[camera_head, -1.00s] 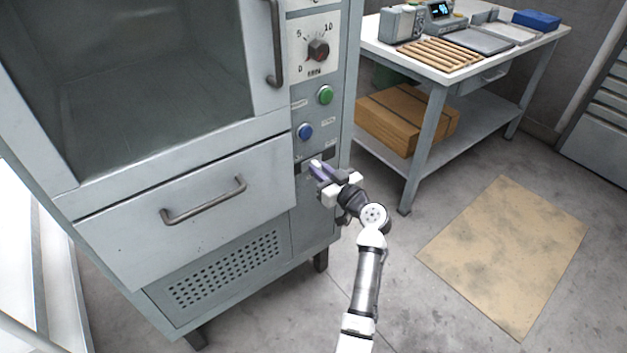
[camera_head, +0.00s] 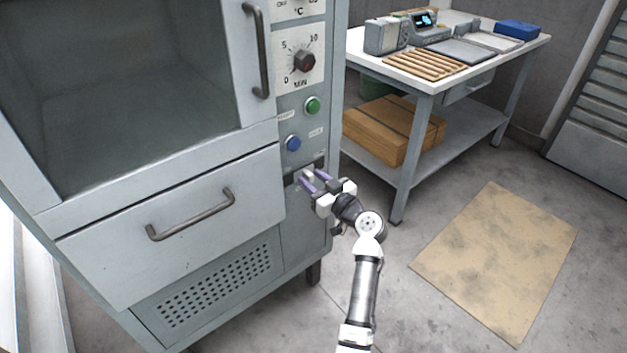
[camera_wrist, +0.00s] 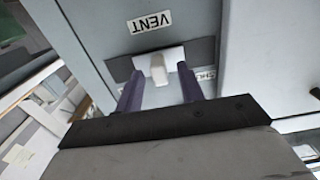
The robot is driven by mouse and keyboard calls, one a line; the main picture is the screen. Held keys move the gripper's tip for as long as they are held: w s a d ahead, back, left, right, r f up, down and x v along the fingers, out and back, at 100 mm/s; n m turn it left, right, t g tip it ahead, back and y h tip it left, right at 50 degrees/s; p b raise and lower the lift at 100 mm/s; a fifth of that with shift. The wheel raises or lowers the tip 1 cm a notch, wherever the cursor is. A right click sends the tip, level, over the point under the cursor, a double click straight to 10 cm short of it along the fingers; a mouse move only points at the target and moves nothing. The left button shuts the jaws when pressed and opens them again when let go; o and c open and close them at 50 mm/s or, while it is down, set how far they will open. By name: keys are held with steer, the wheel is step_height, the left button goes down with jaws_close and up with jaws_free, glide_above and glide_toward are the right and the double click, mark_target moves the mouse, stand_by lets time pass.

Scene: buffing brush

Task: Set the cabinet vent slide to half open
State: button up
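The vent slide is a pale knob (camera_wrist: 158,69) on a light plate in a dark slot (camera_wrist: 120,68), beside a VENT label (camera_wrist: 150,22) that reads upside down in the wrist view. In the head view the dark slot (camera_head: 289,179) lies below the blue button on the cabinet's narrow control panel. My gripper (camera_head: 314,180) is at this slot. In the wrist view my gripper (camera_wrist: 160,80) is open, with one purple finger on each side of the knob and visible gaps between. A second label (camera_wrist: 206,74), partly hidden by the right finger, seems to read SHUT.
Above the slot are a blue button (camera_head: 292,143), a green button (camera_head: 312,105) and a dial (camera_head: 304,61). A drawer handle (camera_head: 190,215) juts out to the left. A worktable (camera_head: 425,85) stands to the right. The floor around the tan mat (camera_head: 497,262) is clear.

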steer(key=b+v, duration=0.2)
steer(key=v, duration=1.1)
steer(key=shift+s+d, duration=0.2)
